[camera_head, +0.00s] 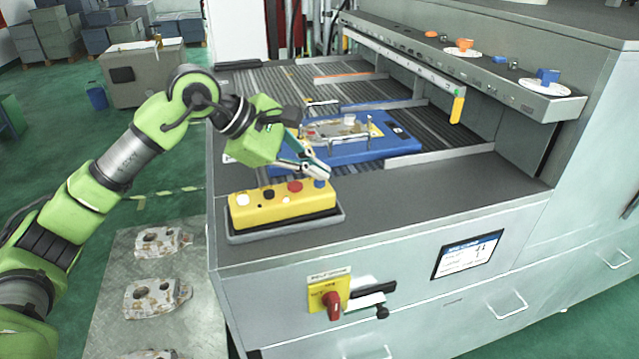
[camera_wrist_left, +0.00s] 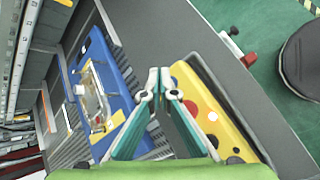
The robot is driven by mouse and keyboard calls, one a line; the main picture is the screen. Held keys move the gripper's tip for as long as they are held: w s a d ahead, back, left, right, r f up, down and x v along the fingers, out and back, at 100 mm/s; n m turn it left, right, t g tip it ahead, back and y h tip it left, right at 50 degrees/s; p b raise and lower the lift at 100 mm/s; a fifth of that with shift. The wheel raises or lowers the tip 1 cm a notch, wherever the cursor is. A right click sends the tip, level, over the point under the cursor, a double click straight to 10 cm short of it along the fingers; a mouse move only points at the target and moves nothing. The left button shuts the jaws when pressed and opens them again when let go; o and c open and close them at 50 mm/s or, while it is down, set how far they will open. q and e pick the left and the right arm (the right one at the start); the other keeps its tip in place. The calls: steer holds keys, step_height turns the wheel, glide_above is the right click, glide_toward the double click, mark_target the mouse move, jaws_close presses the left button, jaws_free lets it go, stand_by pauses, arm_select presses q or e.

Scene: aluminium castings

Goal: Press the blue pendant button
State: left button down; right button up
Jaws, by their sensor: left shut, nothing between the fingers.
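A yellow pendant box (camera_head: 285,207) lies in a grey tray at the near left corner of the machine top. Its top carries a white button (camera_head: 242,199), a black button (camera_head: 268,194), a red button (camera_head: 295,187) and, at the right end, the blue button (camera_head: 319,184). My left gripper (camera_head: 324,173) is shut and empty, its tips close above the blue button; I cannot tell whether they touch. In the left wrist view the fingers (camera_wrist_left: 157,90) lie beside the yellow box (camera_wrist_left: 222,128), and the blue button is not clearly visible there. My right gripper is not in view.
A blue fixture plate (camera_head: 345,150) holding a casting lies on the slatted bed behind the pendant. A yellow panel with a red rotary switch (camera_head: 332,303) is on the machine front. Several castings (camera_head: 158,297) lie on a grey surface to the left.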

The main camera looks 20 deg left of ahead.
mark_target(316, 183)
arm_select(q)
steer(key=shift+f+b, duration=0.5)
stand_by(0.6)
steer(key=shift+r, duration=0.1)
steer(key=shift+r+p, duration=0.45)
steer(key=shift+r, duration=0.4)
steer(key=shift+r, duration=0.1)
steer(key=shift+r+p, duration=1.8)
steer(key=shift+r, duration=0.65)
